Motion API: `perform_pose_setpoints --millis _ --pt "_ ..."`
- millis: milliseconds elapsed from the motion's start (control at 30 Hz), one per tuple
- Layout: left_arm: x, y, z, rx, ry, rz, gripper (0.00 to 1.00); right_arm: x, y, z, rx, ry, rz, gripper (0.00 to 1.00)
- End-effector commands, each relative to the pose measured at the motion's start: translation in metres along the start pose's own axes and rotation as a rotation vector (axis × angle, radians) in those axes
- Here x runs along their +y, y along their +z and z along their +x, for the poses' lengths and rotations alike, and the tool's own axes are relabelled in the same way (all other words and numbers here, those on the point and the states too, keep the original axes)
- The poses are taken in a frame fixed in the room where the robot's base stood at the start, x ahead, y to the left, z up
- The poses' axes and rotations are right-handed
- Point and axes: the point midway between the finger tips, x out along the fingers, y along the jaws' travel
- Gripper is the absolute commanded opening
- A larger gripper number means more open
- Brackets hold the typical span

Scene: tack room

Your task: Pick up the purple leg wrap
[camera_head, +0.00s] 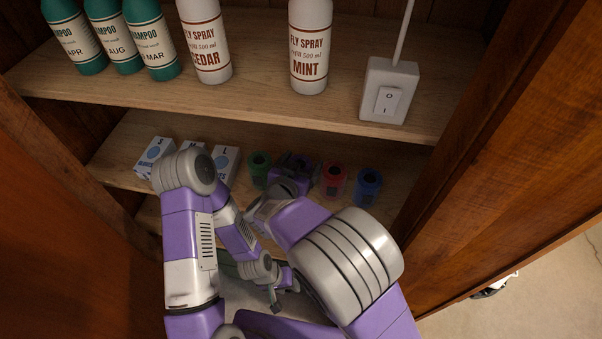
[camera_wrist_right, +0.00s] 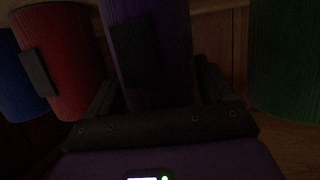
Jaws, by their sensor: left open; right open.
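The purple leg wrap (camera_head: 301,164) stands on the lower shelf in a row of coloured wraps, partly hidden by my right gripper (camera_head: 294,166). In the right wrist view the purple wrap (camera_wrist_right: 166,45) rises between the two dark fingers of my right gripper (camera_wrist_right: 160,88), with a dark tab on its side. The fingers are open, one on each side of the wrap; I cannot tell whether they touch it. My left gripper (camera_head: 280,290) is open and empty, low in the head view, below the shelf.
A green wrap (camera_head: 259,168) stands left of the purple one; a red wrap (camera_head: 334,180) and a blue wrap (camera_head: 368,186) stand to its right. White boxes (camera_head: 155,157) stand further left. The upper shelf (camera_head: 262,91) holds bottles and a switch box (camera_head: 389,92). Wooden cabinet sides flank the shelves.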

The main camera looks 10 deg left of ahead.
Motion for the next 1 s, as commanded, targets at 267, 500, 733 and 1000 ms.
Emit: perform_pose_setpoints --millis 267,500,733,1000 --pt "-0.001 0.0 0.003 0.0 0.0 0.0 0.43 0.001 0.0 0.003 0.0 0.0 0.001 0.82" --pt "-0.001 0.0 0.003 0.0 0.0 0.0 0.43 0.001 0.001 0.003 0.0 0.0 0.001 0.47" --pt "-0.001 0.0 0.003 0.0 0.0 0.0 0.43 0.001 0.001 0.003 -0.001 0.001 0.001 0.4" --pt "0.004 0.0 -0.012 0.0 0.0 0.0 0.43 0.001 -0.035 -0.007 0.001 0.0 0.006 0.4"
